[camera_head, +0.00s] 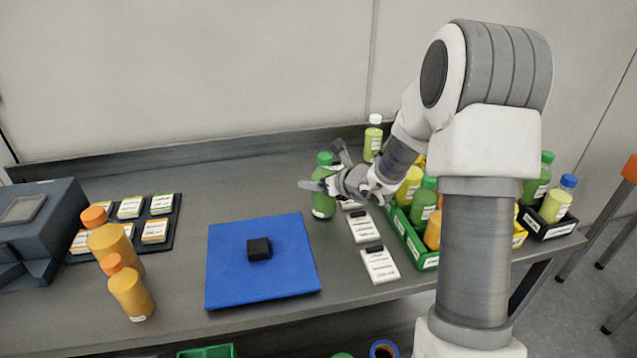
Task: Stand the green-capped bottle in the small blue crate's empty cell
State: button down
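A green bottle with a green cap (323,205) stands upright on the grey bench, right of the blue mat. My gripper (325,170) is at this bottle from the right. One finger crosses in front of its body, and the other shows right of its cap. I cannot tell whether the fingers touch it. Another green-capped bottle (424,205) is in the green crate (412,242), and one more (539,180) is at the dark crate (548,230) on the right. I see no small blue crate with an empty cell; my arm hides part of the right side.
The blue mat (235,280) holds a black block (259,249). Two orange-capped bottles (131,295) and a dark tray (172,225) with labelled boxes stand left. White labelled cards (380,266) lie beside the green crate. A white-capped bottle (373,140) stands at the back.

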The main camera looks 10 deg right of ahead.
jog(key=shift+f, duration=0.1)
jog(key=shift+f, duration=0.15)
grip_release()
